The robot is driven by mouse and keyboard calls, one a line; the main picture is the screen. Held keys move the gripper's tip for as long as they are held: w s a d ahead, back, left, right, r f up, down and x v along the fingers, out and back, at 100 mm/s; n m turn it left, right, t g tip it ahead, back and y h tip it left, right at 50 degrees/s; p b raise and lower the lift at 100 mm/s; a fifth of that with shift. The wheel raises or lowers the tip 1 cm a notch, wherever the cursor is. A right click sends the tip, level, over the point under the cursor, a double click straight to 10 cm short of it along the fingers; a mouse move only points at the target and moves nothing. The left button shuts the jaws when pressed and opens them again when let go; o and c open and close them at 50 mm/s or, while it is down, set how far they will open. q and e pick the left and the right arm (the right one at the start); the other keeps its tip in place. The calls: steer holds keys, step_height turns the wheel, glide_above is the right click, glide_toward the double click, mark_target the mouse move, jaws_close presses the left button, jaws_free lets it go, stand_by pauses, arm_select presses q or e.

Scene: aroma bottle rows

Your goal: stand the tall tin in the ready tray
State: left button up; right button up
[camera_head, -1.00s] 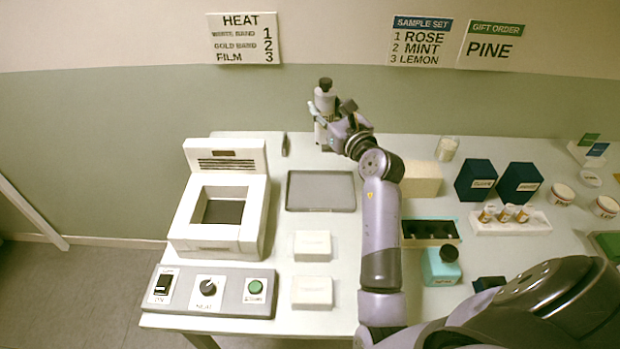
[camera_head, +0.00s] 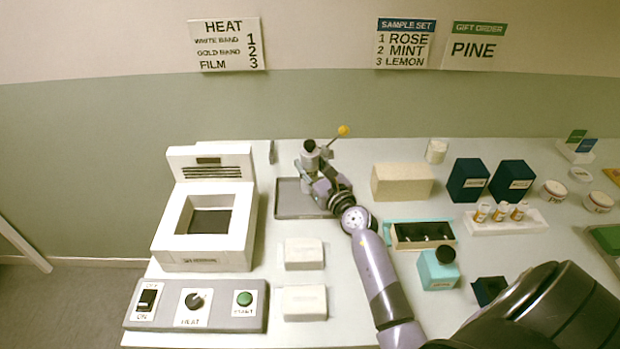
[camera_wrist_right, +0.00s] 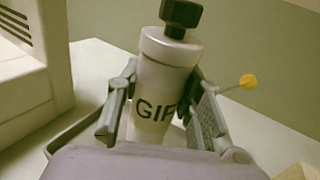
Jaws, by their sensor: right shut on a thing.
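The tall tin (camera_head: 310,157) is silver-grey with a black cap. My right gripper (camera_head: 313,178) is shut around its body and holds it nearly upright at the far part of the flat grey tray (camera_head: 287,206). In the right wrist view the tin (camera_wrist_right: 170,58) stands between the two fingers of the gripper (camera_wrist_right: 158,115), its label starting "GIF", the rest hidden by a finger. I cannot tell whether its base touches the tray. No tray shows the word ready legibly. My left gripper is out of view.
The white heater (camera_head: 237,228) stands close left of the tray. A yellow-tipped stick (camera_head: 343,131) shows just behind the tin. Two pale blocks (camera_head: 304,254) lie in front of the tray. A cream box (camera_head: 402,183) and a teal bottle (camera_head: 438,272) stand to the right.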

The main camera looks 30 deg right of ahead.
mark_target(310, 175)
step_height(310, 175, down, 3)
steer(key=shift+f+b, duration=0.15)
steer(key=shift+b, duration=0.55)
steer(key=shift+f, duration=0.15)
steer(key=o, duration=1.1)
steer(key=shift+f, duration=0.1)
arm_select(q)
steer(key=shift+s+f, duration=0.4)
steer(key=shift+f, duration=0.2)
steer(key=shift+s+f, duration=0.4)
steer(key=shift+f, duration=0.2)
arm_select(e)
steer(key=shift+o, duration=0.2)
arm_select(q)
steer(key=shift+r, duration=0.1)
